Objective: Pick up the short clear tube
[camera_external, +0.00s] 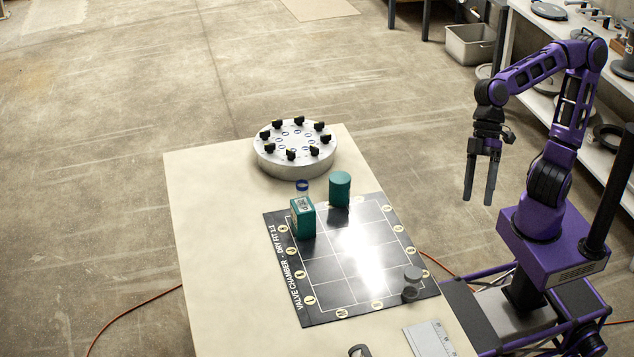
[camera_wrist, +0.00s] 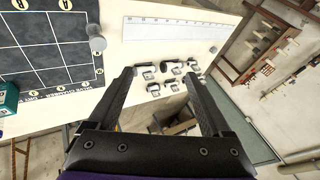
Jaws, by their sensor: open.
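A small see-through piece with a blue ring (camera_external: 302,186) stands between the round silver flange and the teal box; it looks like the short clear tube, but its clear wall is hard to make out. It does not show in the wrist view. My gripper (camera_external: 477,200) is open and empty, fingers pointing down, in the air right of the table and far from that piece. In the wrist view my open fingers (camera_wrist: 160,75) have nothing between them.
A teal box (camera_external: 303,218) and teal cylinder (camera_external: 340,187) stand close to the tube on the dark gridded mat (camera_external: 320,270). The silver flange (camera_external: 268,158) with black knobs is behind. A grey-topped piece (camera_external: 413,273) stands at the mat's right corner, near a ruler (camera_external: 428,340).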

